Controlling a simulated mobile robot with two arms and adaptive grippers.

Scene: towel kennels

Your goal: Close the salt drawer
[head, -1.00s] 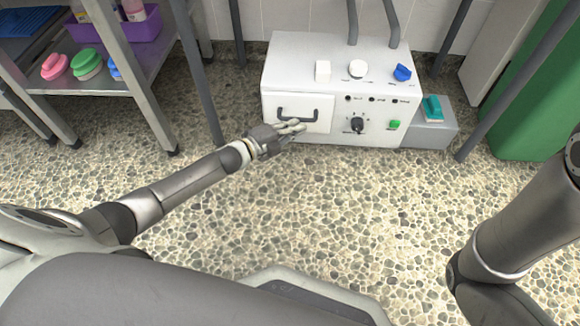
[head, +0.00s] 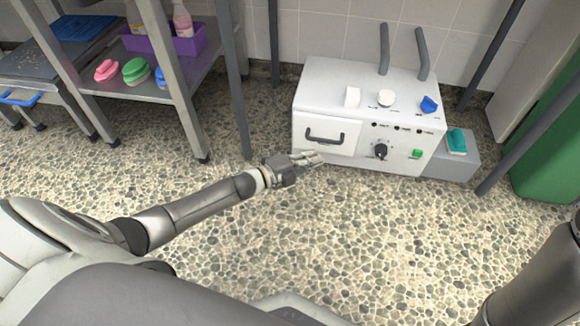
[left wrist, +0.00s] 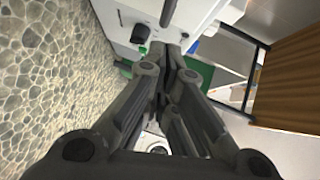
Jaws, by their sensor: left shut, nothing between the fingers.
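The drawer (head: 347,147) is the white panel with a dark bar handle (head: 324,137) at the front left of a white machine (head: 312,92). Its front looks flush or nearly flush with the machine; a small gap cannot be ruled out. My left gripper (head: 312,159) is shut and empty, just below and in front of the drawer's lower edge. Whether it touches the drawer cannot be told. My right gripper is out of view.
A metal shelf unit (head: 185,85) stands left. Pebbled floor (head: 330,235) in front is clear.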

